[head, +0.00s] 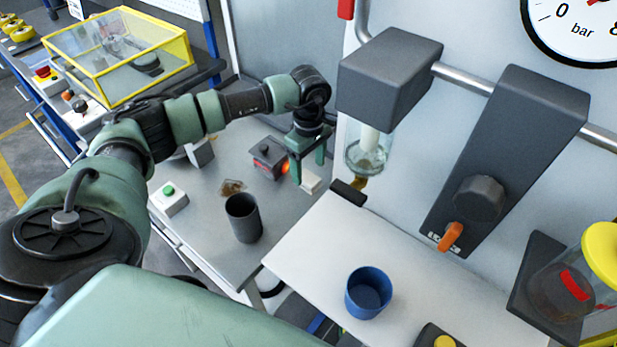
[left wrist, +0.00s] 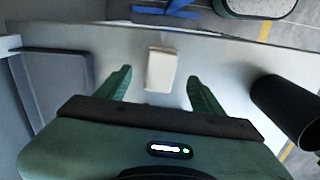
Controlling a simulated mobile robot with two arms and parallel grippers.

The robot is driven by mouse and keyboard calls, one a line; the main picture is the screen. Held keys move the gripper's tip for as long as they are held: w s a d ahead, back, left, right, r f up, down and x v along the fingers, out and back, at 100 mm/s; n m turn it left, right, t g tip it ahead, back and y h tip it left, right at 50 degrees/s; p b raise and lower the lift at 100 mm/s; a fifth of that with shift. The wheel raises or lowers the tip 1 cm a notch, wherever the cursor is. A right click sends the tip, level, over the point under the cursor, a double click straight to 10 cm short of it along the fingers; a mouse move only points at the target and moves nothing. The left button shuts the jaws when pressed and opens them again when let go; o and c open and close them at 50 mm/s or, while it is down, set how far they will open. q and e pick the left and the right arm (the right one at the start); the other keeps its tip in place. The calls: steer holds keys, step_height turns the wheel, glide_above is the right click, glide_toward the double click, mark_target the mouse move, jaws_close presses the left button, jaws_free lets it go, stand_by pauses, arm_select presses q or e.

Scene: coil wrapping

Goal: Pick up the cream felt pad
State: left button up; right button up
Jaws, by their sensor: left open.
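The cream felt pad (head: 311,183) lies on the grey bench top, and in the left wrist view it is a small pale block (left wrist: 161,69). My left gripper (head: 308,173) is open and points down at the pad. In the left wrist view its two green fingers (left wrist: 157,84) stand apart on either side of the pad, with space between each finger and the pad. The pad is not held. In the head view the gripper partly covers the area around the pad. My right gripper is not in view.
A dark cup (head: 243,218) stands on the grey bench, with a white button box (head: 169,199) to its left. A dark box with an orange light (head: 268,158) is beside the gripper. A blue cup (head: 368,292) stands on the white table (head: 325,245). Wall-mounted grey units hang at right.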

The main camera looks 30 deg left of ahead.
mark_target(308, 177)
arm_select(q)
step_height(308, 177, down, 4)
steer(key=shift+r+p, duration=0.2)
steer(key=shift+p, duration=0.2)
steer(key=c, duration=1.4)
steer(key=shift+c, duration=0.2)
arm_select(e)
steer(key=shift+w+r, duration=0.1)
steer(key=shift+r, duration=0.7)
arm_select(q)
steer(key=shift+r, duration=0.1)
step_height(308, 177, up, 20)
steer(key=b, duration=0.4)
steer(key=shift+b, duration=0.3)
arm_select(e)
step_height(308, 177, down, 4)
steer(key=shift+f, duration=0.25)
